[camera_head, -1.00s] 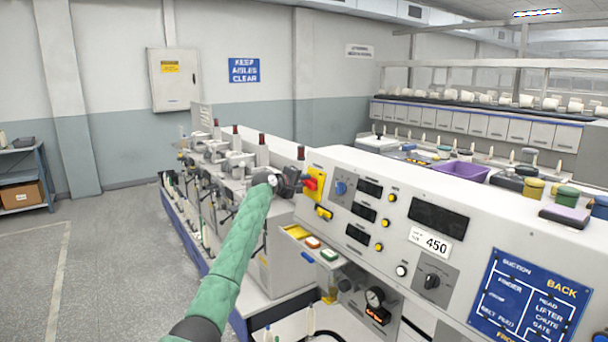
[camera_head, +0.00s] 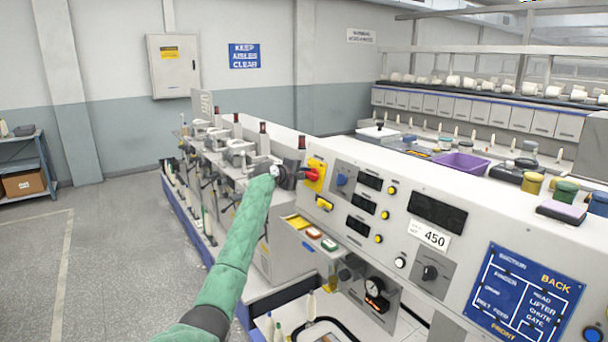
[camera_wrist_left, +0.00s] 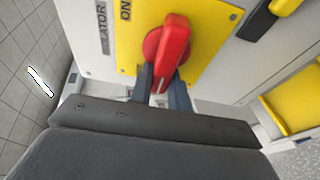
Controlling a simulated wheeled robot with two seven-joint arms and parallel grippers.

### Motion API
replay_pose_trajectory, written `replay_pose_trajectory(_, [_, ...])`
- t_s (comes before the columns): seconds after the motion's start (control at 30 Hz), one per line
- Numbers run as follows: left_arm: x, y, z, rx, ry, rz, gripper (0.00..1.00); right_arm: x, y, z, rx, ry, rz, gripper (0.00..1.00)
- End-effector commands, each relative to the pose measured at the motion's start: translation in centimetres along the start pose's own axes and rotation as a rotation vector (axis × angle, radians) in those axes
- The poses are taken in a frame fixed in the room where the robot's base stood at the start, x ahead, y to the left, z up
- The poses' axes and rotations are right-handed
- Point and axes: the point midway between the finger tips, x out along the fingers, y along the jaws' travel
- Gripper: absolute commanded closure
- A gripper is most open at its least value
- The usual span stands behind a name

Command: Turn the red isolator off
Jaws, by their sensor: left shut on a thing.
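The red isolator (camera_head: 313,174) is a red rotary handle on a yellow plate, at the left end of the grey control panel. My left gripper (camera_head: 300,174) is at the handle, its arm in a green sleeve. In the left wrist view the red isolator handle (camera_wrist_left: 173,48) stands out from its round red base. The two dark fingers of my left gripper (camera_wrist_left: 162,82) are shut on the handle's near end, one on each side. The word "ON" and part of "ISOLATOR" are readable beside it. My right gripper is not in view.
A smaller yellow switch (camera_head: 324,204) sits just below the isolator. The control panel (camera_head: 400,205) carries displays, buttons and a "450" label. Spindles with dark red tops (camera_head: 263,133) stand behind my arm. A purple tray (camera_head: 460,163) lies beyond the panel. The left floor is clear.

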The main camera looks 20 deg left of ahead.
Motion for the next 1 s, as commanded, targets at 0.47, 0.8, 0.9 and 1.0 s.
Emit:
replay_pose_trajectory(0.47, [-0.2, -0.1, 0.0, 0.000, 0.000, 0.000, 0.60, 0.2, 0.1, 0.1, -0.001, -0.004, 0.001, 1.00])
replay_pose_trajectory(0.8, [-4.2, -0.4, -0.1, 0.001, 0.001, 0.001, 0.60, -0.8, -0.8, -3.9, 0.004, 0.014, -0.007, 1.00])
replay_pose_trajectory(0.9, [-5.5, -0.4, -0.2, 0.001, 0.002, 0.000, 0.60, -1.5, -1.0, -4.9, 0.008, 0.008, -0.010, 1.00])
replay_pose_trajectory(1.0, [-6.5, -0.3, -0.1, 0.000, 0.001, -0.001, 0.60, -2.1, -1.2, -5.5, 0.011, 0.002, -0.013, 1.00])
